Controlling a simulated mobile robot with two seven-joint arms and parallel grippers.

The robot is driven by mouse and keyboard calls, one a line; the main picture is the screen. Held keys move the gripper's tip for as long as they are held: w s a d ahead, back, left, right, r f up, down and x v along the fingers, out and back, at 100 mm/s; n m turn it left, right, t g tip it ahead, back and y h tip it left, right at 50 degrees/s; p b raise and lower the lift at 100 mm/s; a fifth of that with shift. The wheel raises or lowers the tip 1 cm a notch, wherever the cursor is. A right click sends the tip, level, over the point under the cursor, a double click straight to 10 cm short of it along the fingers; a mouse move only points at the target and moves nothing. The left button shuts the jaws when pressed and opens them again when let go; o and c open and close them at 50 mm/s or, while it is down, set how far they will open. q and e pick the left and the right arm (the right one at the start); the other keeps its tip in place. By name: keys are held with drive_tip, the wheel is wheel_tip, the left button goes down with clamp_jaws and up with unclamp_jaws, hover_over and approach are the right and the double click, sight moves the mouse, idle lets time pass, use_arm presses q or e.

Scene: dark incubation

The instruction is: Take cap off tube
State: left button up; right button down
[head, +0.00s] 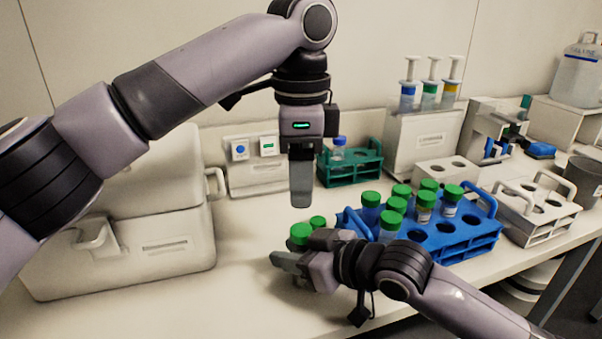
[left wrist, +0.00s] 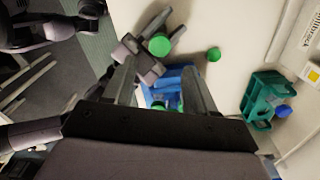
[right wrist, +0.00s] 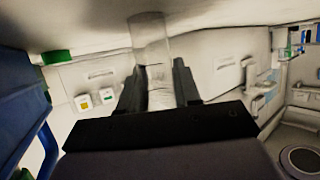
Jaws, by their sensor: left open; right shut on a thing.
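My right gripper (head: 290,260) is shut on a clear tube (right wrist: 152,45), held low over the bench. The tube's green cap (head: 300,233) shows above the fingers in the head view and beside the right gripper in the left wrist view (left wrist: 160,44). My left gripper (head: 301,202) is open and empty, pointing down above the held tube, apart from its cap.
A blue rack (head: 452,247) with several green-capped tubes stands right of my grippers. A teal rack (head: 350,172) with a blue-capped tube is behind. A white case (head: 150,262) stands left, a white rack (head: 535,222) far right. Bench in front of the case is clear.

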sight(301, 229)
use_arm(q)
drive_tip(key=m, duration=0.4)
drive_tip(key=shift+m, duration=0.4)
drive_tip(key=m, duration=0.4)
drive_tip(key=shift+m, duration=0.4)
drive_tip(key=shift+f, duration=4)
clamp_jaws()
drive_tip(key=shift+n, duration=1.5)
